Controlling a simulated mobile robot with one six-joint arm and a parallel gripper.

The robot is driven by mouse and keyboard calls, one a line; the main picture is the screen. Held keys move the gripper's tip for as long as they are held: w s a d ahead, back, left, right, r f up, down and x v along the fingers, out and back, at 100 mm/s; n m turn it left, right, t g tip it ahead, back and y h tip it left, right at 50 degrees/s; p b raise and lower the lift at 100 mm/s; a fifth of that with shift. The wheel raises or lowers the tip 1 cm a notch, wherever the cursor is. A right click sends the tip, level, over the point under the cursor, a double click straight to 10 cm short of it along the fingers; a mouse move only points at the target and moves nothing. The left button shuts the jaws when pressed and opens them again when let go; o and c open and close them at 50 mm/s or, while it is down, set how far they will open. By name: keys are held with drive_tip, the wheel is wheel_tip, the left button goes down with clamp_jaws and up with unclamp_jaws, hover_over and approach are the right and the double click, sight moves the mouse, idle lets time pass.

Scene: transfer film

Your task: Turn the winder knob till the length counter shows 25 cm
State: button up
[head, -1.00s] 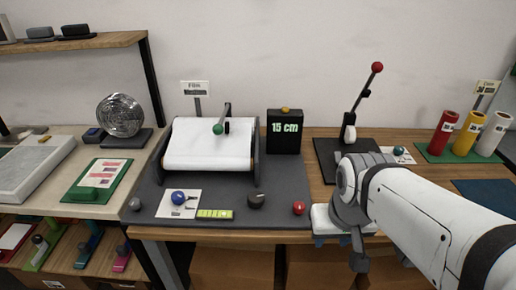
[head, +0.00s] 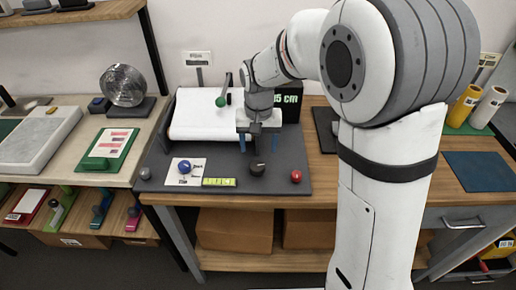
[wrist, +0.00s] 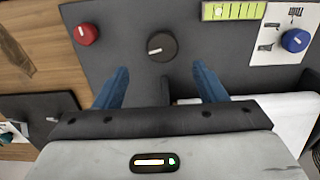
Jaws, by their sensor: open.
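The black round knob (head: 257,170) with a pale pointer line stands on the dark grey mat, and it shows in the wrist view (wrist: 161,46). My gripper (head: 258,150) is open and empty, pointing down just behind this knob. In the wrist view its blue fingers (wrist: 160,82) are apart, with the knob ahead of the gap, not between them. The length counter (head: 288,101) is partly hidden by my arm; its visible digits end in "5 cm". The white film roll (head: 198,116) lies behind, with a green-balled crank (head: 222,101).
A red knob (head: 296,176) is right of the black knob. A blue knob (head: 184,167) on a white card and a yellow-green strip (head: 219,182) are to its left. My arm covers the right bench; a blue mat (head: 478,172) lies beyond it.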

sight(257, 165)
drive_tip(key=shift+w+a+f, duration=0.15)
drive_tip(key=shift+a+f, duration=0.1)
wheel_tip(257, 165, down, 8)
drive_tip(key=shift+r+p, duration=0.2)
drive_tip(key=shift+p, duration=0.25)
drive_tip(key=shift+c, duration=0.6)
drive_tip(key=c, duration=0.9)
